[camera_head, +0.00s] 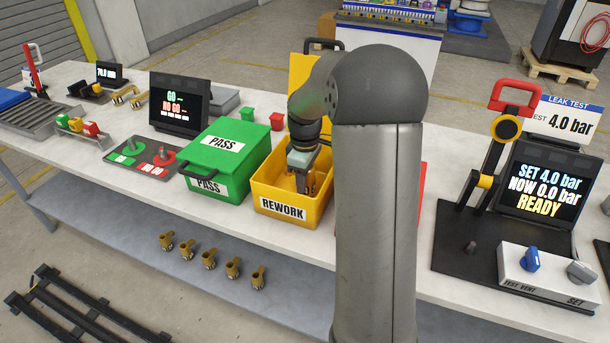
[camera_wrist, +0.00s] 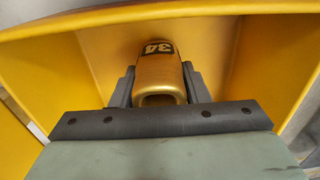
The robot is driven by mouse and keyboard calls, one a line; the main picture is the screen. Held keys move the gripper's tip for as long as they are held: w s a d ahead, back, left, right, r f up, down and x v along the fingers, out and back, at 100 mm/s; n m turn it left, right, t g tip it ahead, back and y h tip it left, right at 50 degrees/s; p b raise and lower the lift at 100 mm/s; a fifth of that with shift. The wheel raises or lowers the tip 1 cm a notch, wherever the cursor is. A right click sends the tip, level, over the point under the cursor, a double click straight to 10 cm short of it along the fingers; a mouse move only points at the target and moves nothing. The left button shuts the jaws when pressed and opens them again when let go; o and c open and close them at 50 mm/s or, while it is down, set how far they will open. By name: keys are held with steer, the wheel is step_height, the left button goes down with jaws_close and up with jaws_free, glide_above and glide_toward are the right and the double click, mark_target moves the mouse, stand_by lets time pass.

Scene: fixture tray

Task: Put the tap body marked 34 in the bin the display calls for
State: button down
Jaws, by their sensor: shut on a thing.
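The brass tap body marked 34 (camera_wrist: 160,78) is between the fingers of my gripper (camera_head: 301,182), and its open end faces the wrist camera. My gripper is shut on it and reaches down inside the yellow REWORK bin (camera_head: 283,209). The bin's yellow walls surround the tap body in the wrist view. I cannot tell whether the tap body touches the bin floor. The leak test display (camera_head: 541,190) reads SET 4.0 bar, NOW 0.0 bar, READY. The green PASS bin (camera_head: 222,160), to the left, has its lid shut.
My arm hides most of a red bin (camera_head: 423,190) to the right. The yellow bin's raised lid (camera_head: 301,85) stands behind it. The leak test stand (camera_head: 478,245) is farther right. Several brass tap bodies (camera_head: 209,259) sit on the lower shelf. A GO / NO GO display (camera_head: 180,106) stands at the left.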

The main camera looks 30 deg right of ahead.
steer(key=shift+f+b, duration=0.4)
steer(key=shift+f, duration=0.25)
stand_by(0.5)
steer(key=shift+c, duration=2)
jaws_free()
step_height(320, 180, up, 13)
steer(key=p, duration=0.9)
steer(key=shift+p, duration=0.3)
steer(key=s+a+r+m, duration=0.3)
steer(key=s+a+r, duration=0.1)
steer(key=s+a, duration=0.6)
steer(key=s+a+f+m, duration=0.1)
steer(key=s+a+m, duration=0.1)
steer(key=s, duration=0.6)
steer(key=s+a+f+m+t, duration=0.1)
steer(key=s+a+m, duration=0.2)
steer(key=s, duration=0.4)
steer(key=shift+s+a, duration=0.35)
steer(key=shift+a, duration=0.25)
